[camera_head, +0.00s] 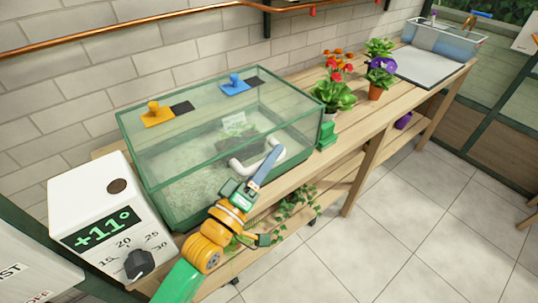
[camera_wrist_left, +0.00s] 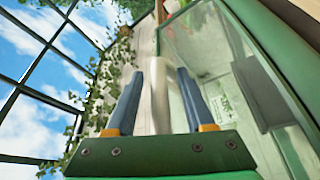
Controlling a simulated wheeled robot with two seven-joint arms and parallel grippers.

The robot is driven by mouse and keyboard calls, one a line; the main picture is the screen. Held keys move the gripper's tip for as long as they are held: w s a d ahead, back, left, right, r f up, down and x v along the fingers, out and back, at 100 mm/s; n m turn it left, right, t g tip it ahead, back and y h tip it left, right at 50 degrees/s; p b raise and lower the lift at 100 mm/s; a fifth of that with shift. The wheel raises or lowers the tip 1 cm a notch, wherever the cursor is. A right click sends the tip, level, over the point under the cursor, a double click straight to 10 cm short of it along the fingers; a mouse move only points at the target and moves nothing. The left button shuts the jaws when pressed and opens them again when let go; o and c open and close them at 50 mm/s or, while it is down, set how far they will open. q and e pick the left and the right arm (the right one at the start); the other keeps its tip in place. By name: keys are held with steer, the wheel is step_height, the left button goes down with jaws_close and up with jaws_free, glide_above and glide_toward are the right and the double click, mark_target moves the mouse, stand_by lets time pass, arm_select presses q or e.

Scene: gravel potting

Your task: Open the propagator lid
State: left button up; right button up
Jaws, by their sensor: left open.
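The propagator (camera_head: 158,190) is a clear glass box with a green frame on the wooden bench. Its glass lid (camera_head: 205,108) lies shut on top, with an orange knob (camera_head: 153,112) and a blue knob (camera_head: 236,84) on it. A white handle (camera_head: 240,166) sticks out at the front and is partly covered by my left gripper (camera_head: 272,158). In the left wrist view the handle (camera_wrist_left: 160,95) stands between the two blue fingers of the open left gripper (camera_wrist_left: 160,80). I cannot tell whether a finger touches it. My right gripper is not in view.
A white thermostat box (camera_head: 90,190) reading +11° stands left of the propagator. Potted flowers (camera_head: 335,90) and a small green object (camera_head: 327,135) are to its right. A grey mat (camera_head: 425,66) and a clear bin (camera_head: 445,40) sit at the far end. Trailing plants (camera_head: 295,203) hang below.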

arm_select(q)
steer(key=shift+a, duration=0.1)
jaws_close()
steer(key=shift+r, duration=0.1)
stand_by(1.2)
